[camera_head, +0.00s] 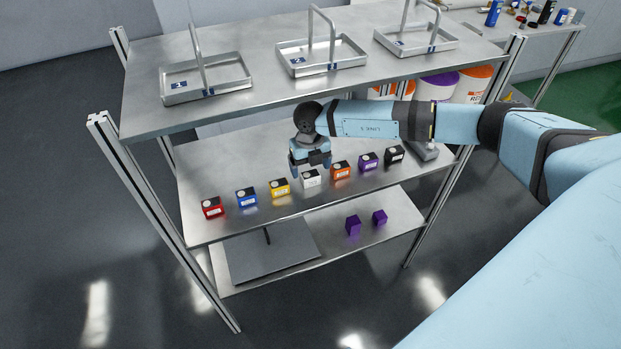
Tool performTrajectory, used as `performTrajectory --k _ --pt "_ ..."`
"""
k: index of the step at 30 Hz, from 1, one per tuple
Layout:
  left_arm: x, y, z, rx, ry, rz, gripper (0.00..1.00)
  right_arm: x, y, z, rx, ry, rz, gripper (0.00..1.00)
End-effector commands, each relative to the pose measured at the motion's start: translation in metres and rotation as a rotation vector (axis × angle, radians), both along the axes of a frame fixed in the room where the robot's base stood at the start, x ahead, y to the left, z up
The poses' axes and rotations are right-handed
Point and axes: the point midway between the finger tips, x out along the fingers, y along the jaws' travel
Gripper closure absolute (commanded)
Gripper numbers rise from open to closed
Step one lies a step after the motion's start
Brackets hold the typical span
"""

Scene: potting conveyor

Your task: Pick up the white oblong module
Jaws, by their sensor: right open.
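The white module (311,180) stands on the middle shelf, in a row of small coloured modules, between the yellow one and the orange one. My right gripper (311,171) reaches down over it from above, with its fingers open just above or around its top. I cannot tell whether the fingers touch it. The upper part of the module is partly hidden by the gripper. My left gripper does not show.
The red (212,208), blue (246,197), yellow (280,188), orange (341,171), purple (368,162) and black (394,155) modules flank it closely. Two purple blocks (353,225) sit on the lower shelf.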

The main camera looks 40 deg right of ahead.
Motion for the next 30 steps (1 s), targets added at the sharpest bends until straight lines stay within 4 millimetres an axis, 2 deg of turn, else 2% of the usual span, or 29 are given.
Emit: performTrajectory --k 3,7,16,23,30 --pt "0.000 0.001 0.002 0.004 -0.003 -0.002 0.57 -0.001 -0.002 -0.019 0.000 0.003 0.000 0.15" --pt "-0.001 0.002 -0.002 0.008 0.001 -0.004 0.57 -0.001 -0.002 -0.035 0.002 0.003 0.000 0.15" --pt "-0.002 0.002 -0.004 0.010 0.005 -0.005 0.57 0.000 -0.001 -0.040 0.003 0.000 0.001 0.15" --pt "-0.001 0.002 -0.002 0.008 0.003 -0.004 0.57 0.000 -0.001 -0.040 0.003 0.000 0.001 0.68" --pt "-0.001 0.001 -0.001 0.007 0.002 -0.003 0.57 0.000 -0.001 -0.039 0.003 0.000 0.001 0.70"
